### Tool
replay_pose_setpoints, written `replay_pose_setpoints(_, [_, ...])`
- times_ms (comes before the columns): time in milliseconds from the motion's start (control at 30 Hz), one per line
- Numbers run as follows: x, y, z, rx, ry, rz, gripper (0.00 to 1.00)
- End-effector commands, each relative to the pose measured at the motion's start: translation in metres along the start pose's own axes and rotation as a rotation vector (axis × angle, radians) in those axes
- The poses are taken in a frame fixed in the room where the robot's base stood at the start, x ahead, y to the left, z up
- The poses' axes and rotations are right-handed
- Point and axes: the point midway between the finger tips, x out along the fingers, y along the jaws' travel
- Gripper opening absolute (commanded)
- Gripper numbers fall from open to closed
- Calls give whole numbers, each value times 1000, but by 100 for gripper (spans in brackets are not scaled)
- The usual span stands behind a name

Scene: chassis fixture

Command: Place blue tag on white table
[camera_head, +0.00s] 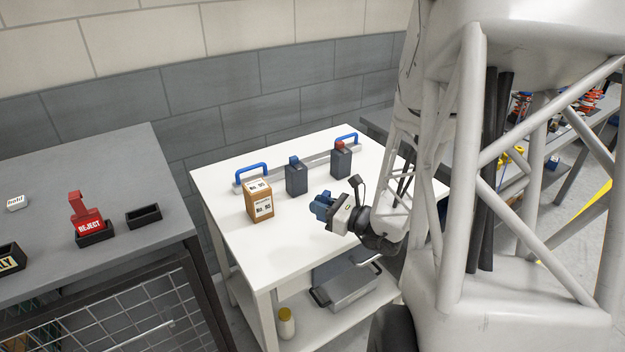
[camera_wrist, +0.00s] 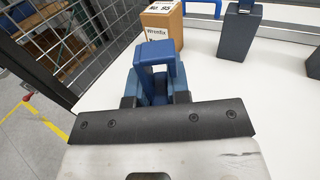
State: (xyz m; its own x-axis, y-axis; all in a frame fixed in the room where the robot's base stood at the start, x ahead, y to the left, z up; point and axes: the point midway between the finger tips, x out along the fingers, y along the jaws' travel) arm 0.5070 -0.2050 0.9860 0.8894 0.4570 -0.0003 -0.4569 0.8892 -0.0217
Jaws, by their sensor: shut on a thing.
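The white table (camera_head: 285,232) stands in the middle of the head view, and its bare top also shows in the wrist view (camera_wrist: 235,90). My gripper (camera_head: 324,206) is over the right front part of the table top. In the wrist view my gripper (camera_wrist: 155,95) is shut on the blue tag (camera_wrist: 154,52), whose upper part is an arch-like blue shape standing out beyond the fingers. The tag's lower part is hidden by the gripper. I cannot tell whether the tag touches the table.
A brown box (camera_head: 259,203) and two dark blocks, one blue-topped (camera_head: 296,178) and one red-topped (camera_head: 341,160), stand towards the table's back. A grey bench (camera_head: 60,240) at left holds a red REJECT tag (camera_head: 88,222) and a black tray (camera_head: 143,216). The table's front is clear.

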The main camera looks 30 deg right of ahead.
Motion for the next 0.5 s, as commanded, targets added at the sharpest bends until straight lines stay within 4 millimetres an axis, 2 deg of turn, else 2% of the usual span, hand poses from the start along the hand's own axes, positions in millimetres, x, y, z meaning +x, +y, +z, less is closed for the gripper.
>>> replay_pose_setpoints(200, [-17, -19, -19, 0, 2, -72, 0])
replay_pose_setpoints(500, [-21, -23, -23, -2, 2, -89, 0])
